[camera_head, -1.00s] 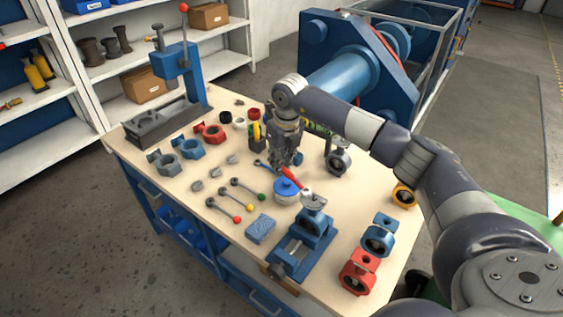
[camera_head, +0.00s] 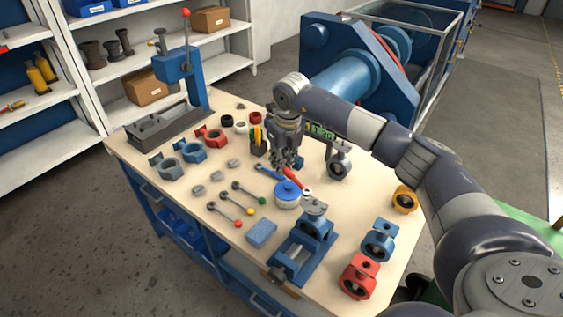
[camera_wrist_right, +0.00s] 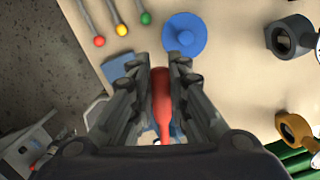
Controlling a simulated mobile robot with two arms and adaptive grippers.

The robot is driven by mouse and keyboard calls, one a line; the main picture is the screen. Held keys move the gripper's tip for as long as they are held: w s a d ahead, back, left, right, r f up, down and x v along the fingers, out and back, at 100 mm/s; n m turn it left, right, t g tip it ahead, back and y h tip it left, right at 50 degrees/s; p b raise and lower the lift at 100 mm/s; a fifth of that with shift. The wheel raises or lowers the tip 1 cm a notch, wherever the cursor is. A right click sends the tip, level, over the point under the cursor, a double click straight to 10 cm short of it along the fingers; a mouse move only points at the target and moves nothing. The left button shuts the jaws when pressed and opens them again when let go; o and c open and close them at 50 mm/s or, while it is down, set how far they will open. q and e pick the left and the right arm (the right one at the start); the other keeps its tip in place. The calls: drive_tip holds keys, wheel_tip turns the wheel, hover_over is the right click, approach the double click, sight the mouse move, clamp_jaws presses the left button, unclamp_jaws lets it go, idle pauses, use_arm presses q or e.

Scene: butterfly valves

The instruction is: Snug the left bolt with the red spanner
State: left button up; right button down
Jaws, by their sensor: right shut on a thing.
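My right gripper (camera_head: 287,162) is above the workbench, shut on the red spanner (camera_head: 296,178). In the right wrist view the red handle (camera_wrist_right: 161,98) lies between the two fingers (camera_wrist_right: 161,78). The spanner slants down to the right, its far end close to the top of the valve clamped in the blue vise (camera_head: 296,262). The valve body (camera_head: 315,228) is blue with a grey flange (camera_head: 315,206) on top. I cannot tell whether the spanner's jaw is on a bolt, nor make out the left bolt. My left gripper is out of view.
A blue sponge-like block (camera_head: 261,233), levers with coloured knobs (camera_head: 249,211) and loose valve bodies (camera_head: 378,240) lie around. A blue press (camera_head: 178,70) stands at the back left.

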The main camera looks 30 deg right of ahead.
drive_tip(key=shift+r, duration=0.25)
drive_tip(key=shift+r+p, duration=1.65)
drive_tip(key=shift+r, duration=0.8)
